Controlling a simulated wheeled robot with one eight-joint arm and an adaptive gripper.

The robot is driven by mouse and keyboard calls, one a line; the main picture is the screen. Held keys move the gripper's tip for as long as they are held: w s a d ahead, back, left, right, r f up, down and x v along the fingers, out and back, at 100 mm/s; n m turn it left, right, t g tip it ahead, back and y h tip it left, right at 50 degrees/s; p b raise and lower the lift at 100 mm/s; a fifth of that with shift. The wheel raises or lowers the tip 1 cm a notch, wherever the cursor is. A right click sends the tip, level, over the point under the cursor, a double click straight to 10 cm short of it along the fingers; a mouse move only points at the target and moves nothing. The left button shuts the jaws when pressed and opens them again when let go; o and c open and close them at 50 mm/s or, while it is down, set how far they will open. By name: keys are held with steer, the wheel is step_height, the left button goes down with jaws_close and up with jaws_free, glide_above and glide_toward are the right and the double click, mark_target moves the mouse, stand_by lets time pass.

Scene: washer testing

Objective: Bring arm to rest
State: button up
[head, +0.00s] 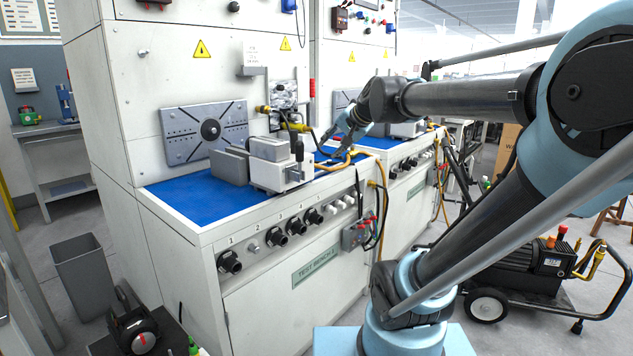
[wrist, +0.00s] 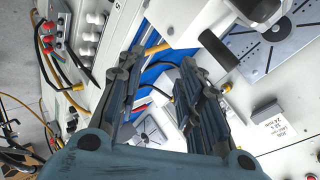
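My arm reaches from the right side of the head view across to the test bench, with my gripper (head: 340,142) over the right end of the blue bench top (head: 195,200). In the wrist view, the two fingers of my gripper (wrist: 160,68) stand apart with a clear gap between them. Nothing is held between them; the blue top and a yellow-orange hose show beyond. Whether a finger touches the hose, I cannot tell.
A grey-and-white vise (head: 283,172) stands on the bench just left of my gripper. Yellow hoses and fittings (head: 292,126) are close behind it. Knobs (head: 278,237) line the bench front. A wheeled pump cart (head: 510,268) and a grey bin (head: 88,275) stand on the floor.

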steer(key=s+d+f+n+g+h, duration=0.1)
steer(key=s+d+f+n+h, duration=0.25)
steer(key=d+f, duration=0.35)
steer(key=s+d+f+n+h, duration=0.2)
steer(key=s+d+f, duration=0.3)
steer(key=d+f, duration=0.25)
steer(key=s+f+g, duration=0.5)
steer(key=s+f, duration=0.6)
steer(key=s, duration=0.4)
steer(key=shift+s+a+f, duration=0.15)
steer(key=shift+a+f, duration=0.05)
steer(key=shift+a, duration=0.2)
steer(key=shift+n, duration=0.25)
